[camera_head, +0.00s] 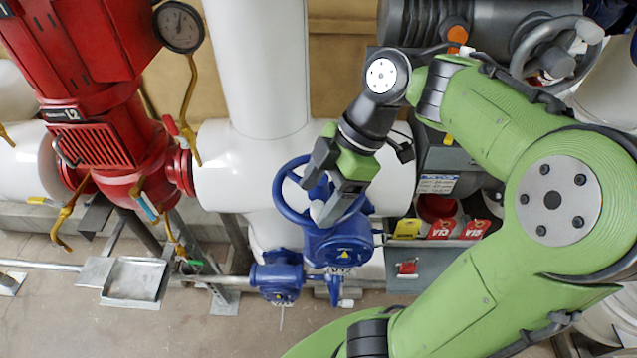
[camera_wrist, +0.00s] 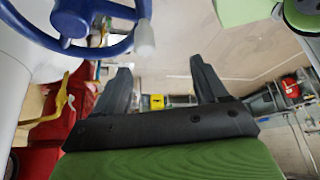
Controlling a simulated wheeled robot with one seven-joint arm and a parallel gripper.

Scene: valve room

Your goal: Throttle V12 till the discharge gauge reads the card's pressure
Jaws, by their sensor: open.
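The blue valve with its handwheel (camera_head: 280,197) is on the white pipe, and its tag below is too small to read surely. In the wrist view the blue wheel rim (camera_wrist: 100,48) crosses the upper left, with a pale grip knob (camera_wrist: 145,39) on it. My gripper (camera_head: 318,190) is in front of the wheel in the head view. Its jaws (camera_wrist: 160,85) are apart with nothing between them, and the knob lies beyond them. A round gauge (camera_head: 179,27) is on the red pump; its reading is too small to tell. A small white-blue card (camera_head: 437,184) is right of the valve, its text unreadable.
The red pump (camera_head: 95,140) with yellow levers stands at the left. Red and yellow tags (camera_head: 440,229) hang right of the valve. A dark motor with a grey handwheel (camera_head: 555,45) is at the upper right.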

